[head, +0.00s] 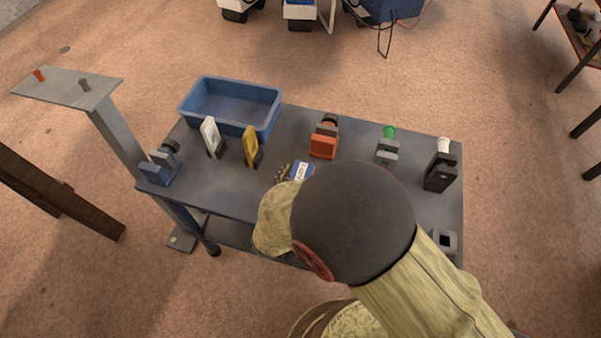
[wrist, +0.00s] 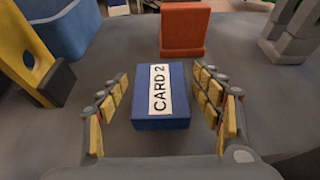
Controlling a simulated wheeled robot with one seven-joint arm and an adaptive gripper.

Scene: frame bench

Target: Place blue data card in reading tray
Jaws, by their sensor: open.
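The blue data card (wrist: 176,118) has a white label reading "CARD 2" and shows between my fingers in the wrist view. In the head view the card (head: 301,171) is partly hidden behind my arm. My gripper (wrist: 163,100) is open, with one finger on each side of the card and a visible gap on both sides. In the head view only part of my gripper (head: 283,175) shows. A blue open-topped tray (head: 267,129) stands at the back left of the bench; whether it is the reading tray I cannot tell. It also shows in the wrist view (wrist: 70,38).
A white card (head: 210,135) and a yellow card (head: 250,143) stand upright in holders near the tray. An orange block (head: 323,146), a grey holder with a green top (head: 387,150) and a black holder (head: 440,171) stand to the right. The bench's left front (head: 215,190) is clear.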

